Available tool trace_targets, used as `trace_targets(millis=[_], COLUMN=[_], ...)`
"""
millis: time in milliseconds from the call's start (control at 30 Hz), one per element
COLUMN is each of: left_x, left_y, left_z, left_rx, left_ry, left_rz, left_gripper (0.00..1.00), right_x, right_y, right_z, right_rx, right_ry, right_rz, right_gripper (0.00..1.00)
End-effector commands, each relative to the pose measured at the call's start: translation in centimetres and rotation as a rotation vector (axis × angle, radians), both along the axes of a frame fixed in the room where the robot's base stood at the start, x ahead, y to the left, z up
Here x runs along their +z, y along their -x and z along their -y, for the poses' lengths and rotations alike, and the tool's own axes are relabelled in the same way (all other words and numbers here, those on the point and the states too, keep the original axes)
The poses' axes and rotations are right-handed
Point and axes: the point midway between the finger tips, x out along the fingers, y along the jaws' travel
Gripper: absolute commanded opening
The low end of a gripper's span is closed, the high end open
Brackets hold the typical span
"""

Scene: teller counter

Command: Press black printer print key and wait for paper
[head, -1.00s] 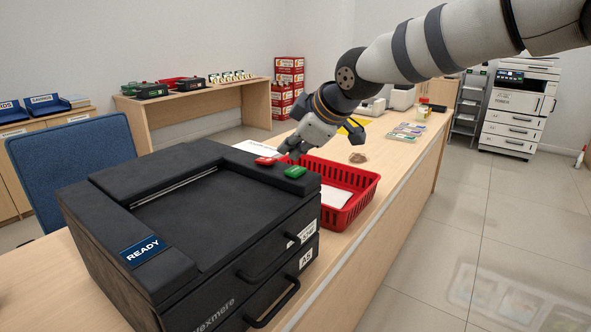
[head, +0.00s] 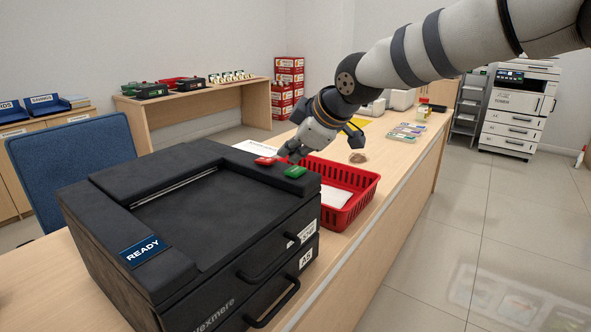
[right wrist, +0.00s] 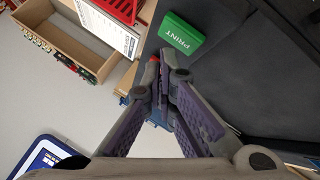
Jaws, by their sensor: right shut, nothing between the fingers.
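The black printer (head: 200,235) sits on the counter at the lower left of the head view, with a READY label (head: 145,250) on its front left corner. A green key (head: 296,171) and a red key (head: 266,160) are on its far right top corner. In the right wrist view the green key (right wrist: 181,33) reads PRINT. My right gripper (head: 288,157) is shut and empty, just above the printer's corner beside the green key. In the right wrist view its fingertips (right wrist: 160,75) are below the green key and largely cover the red one. My left gripper is not in view.
A red basket (head: 345,197) with white paper inside stands right behind the printer. A blue chair (head: 70,165) is at the left. The counter (head: 395,160) runs back with small items on it. A white copier (head: 518,110) stands on the floor at the far right.

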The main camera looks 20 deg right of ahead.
Motion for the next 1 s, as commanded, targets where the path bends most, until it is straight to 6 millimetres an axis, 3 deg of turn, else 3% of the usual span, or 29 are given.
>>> trace_targets(millis=[1000], left_x=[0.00], left_y=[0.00], left_z=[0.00], left_rx=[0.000], left_ry=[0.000], left_rz=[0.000], left_gripper=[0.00], right_x=[-0.86], right_y=[0.00], right_z=[0.01], right_rx=[0.000], right_ry=[0.000], right_rz=[0.000], right_gripper=[0.00])
